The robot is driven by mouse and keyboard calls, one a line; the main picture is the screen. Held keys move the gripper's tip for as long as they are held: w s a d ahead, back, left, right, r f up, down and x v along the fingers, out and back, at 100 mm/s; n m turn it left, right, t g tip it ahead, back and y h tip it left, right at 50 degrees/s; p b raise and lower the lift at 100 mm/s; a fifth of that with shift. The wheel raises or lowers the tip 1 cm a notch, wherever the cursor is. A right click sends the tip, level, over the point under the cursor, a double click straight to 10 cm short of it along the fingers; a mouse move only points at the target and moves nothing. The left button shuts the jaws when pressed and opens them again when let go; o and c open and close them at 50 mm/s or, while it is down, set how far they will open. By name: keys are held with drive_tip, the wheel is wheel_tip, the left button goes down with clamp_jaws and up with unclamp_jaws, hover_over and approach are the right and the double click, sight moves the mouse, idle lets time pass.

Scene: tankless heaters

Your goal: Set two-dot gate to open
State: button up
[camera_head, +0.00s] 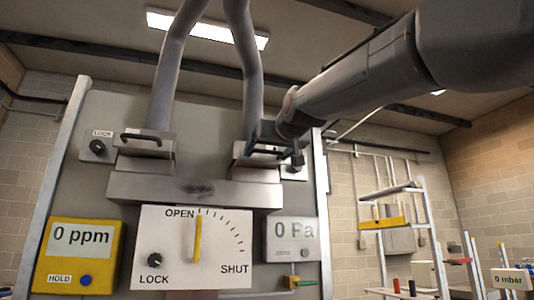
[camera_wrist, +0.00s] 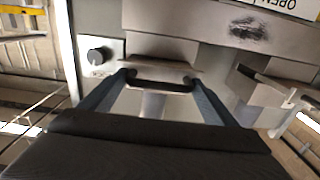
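Two grey gates with black bar handles sit on the wall panel under two flue pipes: a left gate (camera_head: 145,148) and a right gate (camera_head: 258,172). No dot marks can be made out on either. My gripper (camera_head: 277,152) is at the right gate and partly hides it. In the wrist view, my gripper's two fingers (camera_wrist: 158,77) are spread apart at the two ends of the right gate's black handle (camera_wrist: 163,84). Contact cannot be told. A dial plate (camera_head: 220,270) reads OPEN, SHUT and LOCK; its yellow pointer (camera_head: 197,240) stands nearly upright, close to OPEN.
Lock knobs sit beside the gates, one at left (camera_head: 97,146) and one at right, seen in the wrist view (camera_wrist: 96,56). A yellow meter (camera_head: 80,255) reads 0 ppm; a grey meter (camera_head: 292,240) reads 0 Pa. A shelf rack (camera_head: 425,230) stands at the right.

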drive_tip(key=shift+o, duration=0.4)
drive_tip(key=shift+d, duration=0.1)
drive_tip(key=b+v, duration=0.2)
drive_tip(key=v, duration=0.5)
drive_tip(key=shift+s, duration=0.35)
drive_tip(key=shift+d, duration=0.1)
